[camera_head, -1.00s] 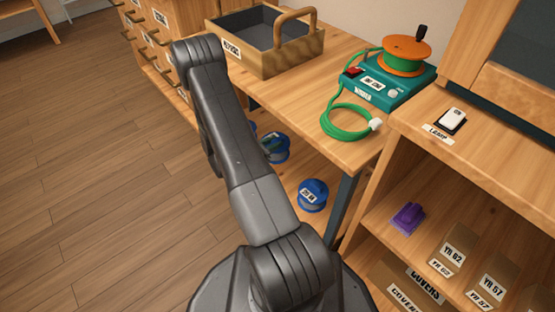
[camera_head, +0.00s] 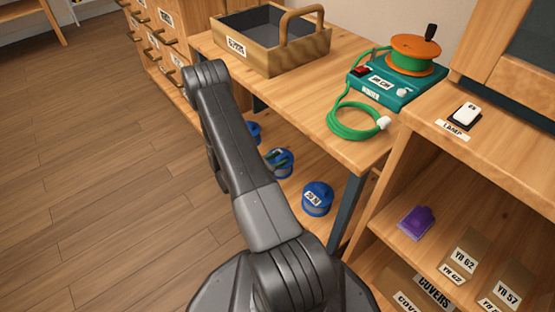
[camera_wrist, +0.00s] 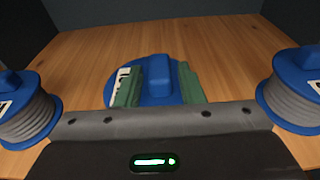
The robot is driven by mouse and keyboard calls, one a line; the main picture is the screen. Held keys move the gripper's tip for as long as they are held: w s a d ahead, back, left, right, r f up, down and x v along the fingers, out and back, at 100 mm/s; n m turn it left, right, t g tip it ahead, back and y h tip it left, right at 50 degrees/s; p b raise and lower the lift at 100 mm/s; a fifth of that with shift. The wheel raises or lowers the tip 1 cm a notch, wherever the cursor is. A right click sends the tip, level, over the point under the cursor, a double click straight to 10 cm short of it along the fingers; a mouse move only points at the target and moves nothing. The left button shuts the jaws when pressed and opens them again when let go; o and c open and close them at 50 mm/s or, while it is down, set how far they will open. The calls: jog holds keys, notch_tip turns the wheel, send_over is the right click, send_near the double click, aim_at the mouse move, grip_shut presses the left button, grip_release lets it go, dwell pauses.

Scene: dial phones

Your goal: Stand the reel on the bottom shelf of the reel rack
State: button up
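A blue reel (camera_wrist: 153,99) with a raised blue knob and a white label is in the middle of the wrist view, seen from above. No separate reel rack can be made out.
Blue reels stand at the left (camera_wrist: 28,112) and right (camera_wrist: 299,95) of the wrist view, close to my gripper. The bench above holds a wooden bin (camera_head: 290,62) and a green winder (camera_head: 385,88). A shelf unit with a purple object (camera_head: 415,222) stands at the right.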

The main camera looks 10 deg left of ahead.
jog(key=shift+o, duration=0.4)
jog(key=shift+r, duration=0.1)
jog(key=shift+s+a+r, duration=0.1)
jog(key=shift+a+r, duration=0.05)
jog(key=p+v, duration=0.3)
jog(key=v, duration=0.8)
jog(key=shift+s+a+p, duration=0.25)
jog(key=shift+p, duration=0.1)
